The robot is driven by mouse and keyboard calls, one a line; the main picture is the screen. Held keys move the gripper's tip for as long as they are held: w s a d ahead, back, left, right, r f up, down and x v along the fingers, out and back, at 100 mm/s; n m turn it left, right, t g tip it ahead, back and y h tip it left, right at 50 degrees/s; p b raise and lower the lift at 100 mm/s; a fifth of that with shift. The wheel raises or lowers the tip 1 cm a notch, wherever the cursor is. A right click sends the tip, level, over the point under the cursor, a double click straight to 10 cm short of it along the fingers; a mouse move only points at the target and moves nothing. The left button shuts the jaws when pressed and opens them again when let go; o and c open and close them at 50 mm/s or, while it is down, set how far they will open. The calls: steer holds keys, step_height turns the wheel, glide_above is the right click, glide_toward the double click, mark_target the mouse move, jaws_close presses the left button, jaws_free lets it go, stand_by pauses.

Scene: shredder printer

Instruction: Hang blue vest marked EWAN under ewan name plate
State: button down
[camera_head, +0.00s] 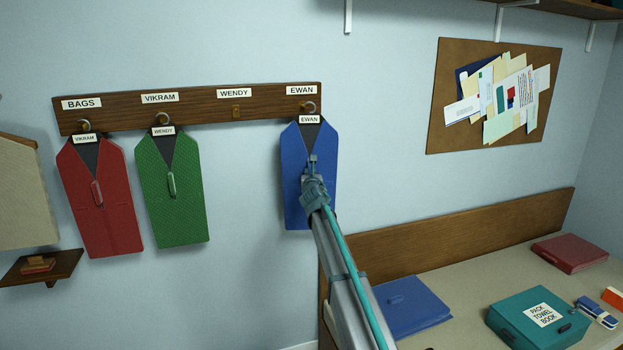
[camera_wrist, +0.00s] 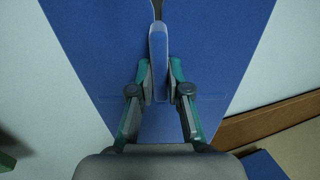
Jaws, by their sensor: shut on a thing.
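The blue vest (camera_head: 293,180), with a tag reading EWAN (camera_head: 310,119), is up against the wooden hook rail (camera_head: 200,107). It sits directly below the EWAN name plate (camera_head: 302,90), with its hook (camera_head: 309,106) at the rail. I cannot tell whether the hook bears on the peg. My gripper (camera_head: 313,170) is at the front of the vest. In the wrist view my gripper (camera_wrist: 159,75) is shut on the vest's blue front handle (camera_wrist: 158,68), with the blue cloth (camera_wrist: 95,45) behind it. The peg under EWAN is hidden behind the hook.
A red vest (camera_head: 98,200) tagged VIKRAM hangs under BAGS. A green vest (camera_head: 172,190) tagged WENDY hangs under VIKRAM. The peg (camera_head: 236,110) under WENDY is empty. A bench (camera_head: 455,290) at right holds a blue folder (camera_head: 410,305) and a teal box (camera_head: 535,325).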

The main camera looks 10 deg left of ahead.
steer(key=w+a+f+b, duration=0.1)
steer(key=w+a+b, duration=0.1)
steer(key=w, duration=0.3)
steer(key=shift+w+a, duration=0.15)
steer(key=shift+a, duration=0.2)
stand_by(0.4)
steer(key=shift+f, duration=0.1)
stand_by(0.5)
